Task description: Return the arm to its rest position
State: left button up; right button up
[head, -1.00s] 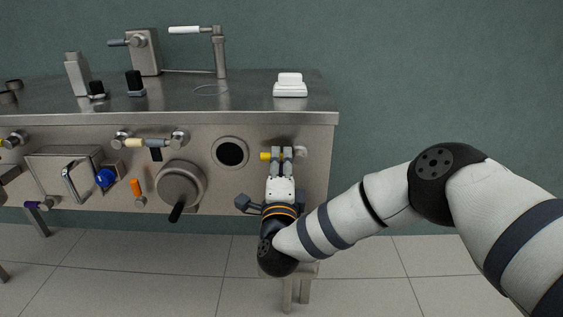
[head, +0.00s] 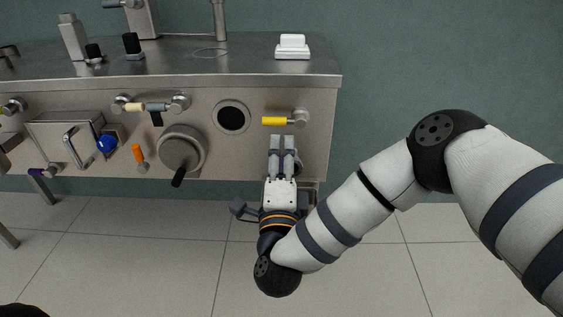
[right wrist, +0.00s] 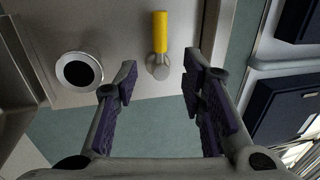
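My right gripper (head: 282,143) is in front of the steel machine's front panel, just below a yellow-handled lever (head: 274,121). In the right wrist view the gripper (right wrist: 160,82) is open, with its two purple-padded fingers apart and nothing between them. The yellow lever (right wrist: 161,32) stands beyond the fingertips there, apart from them. My right arm comes in from the right of the head view. My left gripper is not in view.
The steel machine (head: 215,85) fills the left and middle. Its front carries a round dark port (head: 232,118), a round knob with a black handle (head: 180,150), an orange lever (head: 137,152) and a blue knob (head: 106,143). The floor (head: 150,260) in front is clear.

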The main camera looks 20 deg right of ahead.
jog(key=v, duration=0.3)
